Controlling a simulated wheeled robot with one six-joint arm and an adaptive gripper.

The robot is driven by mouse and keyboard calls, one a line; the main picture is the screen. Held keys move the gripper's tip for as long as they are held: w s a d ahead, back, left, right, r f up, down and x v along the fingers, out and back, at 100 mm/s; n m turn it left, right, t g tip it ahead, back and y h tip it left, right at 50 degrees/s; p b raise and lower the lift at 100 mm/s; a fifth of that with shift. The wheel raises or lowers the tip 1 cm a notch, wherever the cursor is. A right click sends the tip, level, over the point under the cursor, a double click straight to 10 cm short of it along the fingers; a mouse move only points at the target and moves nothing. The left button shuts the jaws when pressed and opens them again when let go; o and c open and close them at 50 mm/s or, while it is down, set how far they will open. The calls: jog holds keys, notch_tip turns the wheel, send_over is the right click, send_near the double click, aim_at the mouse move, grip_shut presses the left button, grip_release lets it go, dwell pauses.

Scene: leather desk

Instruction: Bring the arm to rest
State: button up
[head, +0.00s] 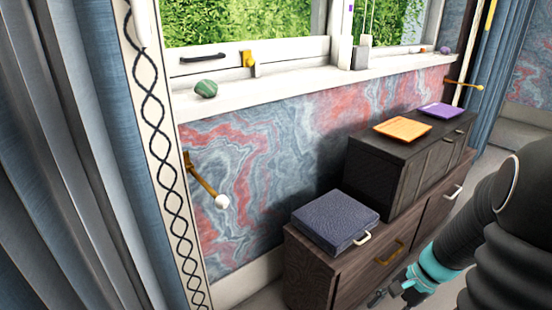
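My arm (498,228), dark grey with a teal band near its end, comes in from the lower right of the head view. My gripper (378,297) is at the bottom, in front of the brown drawer cabinet (318,273). It is small and dark there, and I cannot tell whether its fingers are open or shut. I see nothing clearly held in it. It is apart from the blue-grey case on the cabinet.
The blue-grey case (335,216) lies on the cabinet's lower top. A dark upper box (385,168) carries an orange tray (398,129) and a purple one (441,110). A green stone (206,88) sits on the windowsill (275,84). Curtains (70,160) hang at left.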

jog(key=s+a+r+n+t+h, duration=0.2)
jog(key=s+a+r+n, duration=0.1)
jog(key=r, duration=0.3)
jog(key=s+a+r+n+t+h, duration=0.2)
jog(key=a+r+n, duration=0.1)
jog(key=r+n, duration=0.2)
jog(key=s+a+r+n+t+h, duration=0.1)
jog(key=s+a+r+n+t, duration=0.1)
jog(key=r, duration=0.6)
jog(key=shift+s+a+r+n+h, duration=0.35)
jog(key=shift+s+a+n, duration=0.4)
jog(key=shift+n, duration=0.35)
jog(key=shift+d, duration=0.1)
